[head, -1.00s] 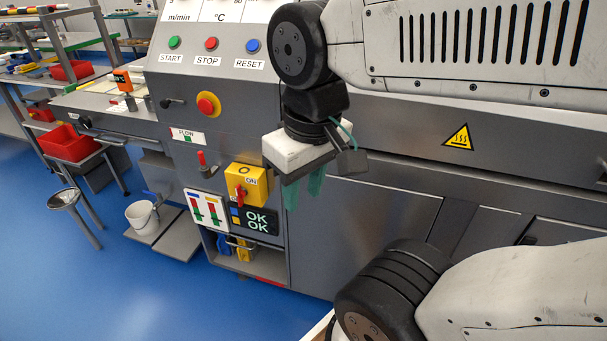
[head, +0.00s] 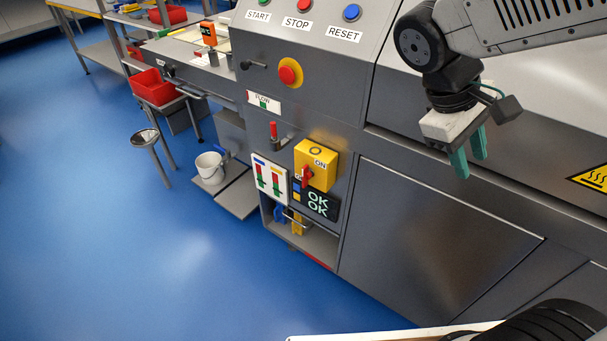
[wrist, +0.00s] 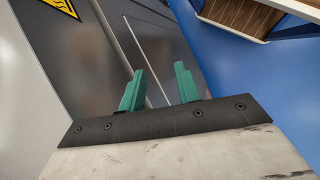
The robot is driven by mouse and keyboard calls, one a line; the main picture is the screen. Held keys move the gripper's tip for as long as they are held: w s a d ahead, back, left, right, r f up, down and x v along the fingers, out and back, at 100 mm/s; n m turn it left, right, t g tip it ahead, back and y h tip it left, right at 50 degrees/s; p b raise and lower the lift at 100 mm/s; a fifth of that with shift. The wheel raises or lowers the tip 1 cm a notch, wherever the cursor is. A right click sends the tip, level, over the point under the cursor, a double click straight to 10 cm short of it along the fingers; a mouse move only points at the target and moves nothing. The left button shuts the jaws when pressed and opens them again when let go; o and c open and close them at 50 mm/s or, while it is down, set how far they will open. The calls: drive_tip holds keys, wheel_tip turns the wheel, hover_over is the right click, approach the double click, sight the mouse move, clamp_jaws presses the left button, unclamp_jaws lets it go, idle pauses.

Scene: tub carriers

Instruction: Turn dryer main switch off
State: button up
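The dryer main switch is a yellow box (head: 320,158) low on the grey machine front in the head view. It has a red handle (head: 306,177) at its lower left, a round mark on top and the label ON. I cannot tell for sure which position the handle points to. My gripper (head: 470,167) hangs to the right of the switch, clearly apart from it, with its two green fingers pointing down. The fingers also show in the wrist view (wrist: 160,74), spread with nothing between them. The switch is not in the wrist view.
A red lever (head: 274,131) and a red stop button (head: 289,73) are above left. A white bucket (head: 209,168) stands left. Blue floor ahead is clear.

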drive_tip(key=w+a+f+n+t+h, duration=0.35)
drive_tip(key=w+a+f+n, duration=0.2)
drive_tip(key=w+a, duration=0.2)
drive_tip(key=w+a+f+n+t+h, duration=0.2)
drive_tip(key=w+a+f+n+h, duration=0.3)
drive_tip(key=w, duration=0.4)
drive_tip(key=n+t+y, duration=0.3)
drive_tip(key=n+t, duration=0.7)
drive_tip(key=n, duration=0.2)
approach(312, 170)
drive_tip(key=x, duration=0.6)
drive_tip(key=shift+w+a+r, duration=0.25)
drive_tip(key=shift+w+a, duration=0.05)
drive_tip(key=shift+w, duration=0.05)
clamp_jaws()
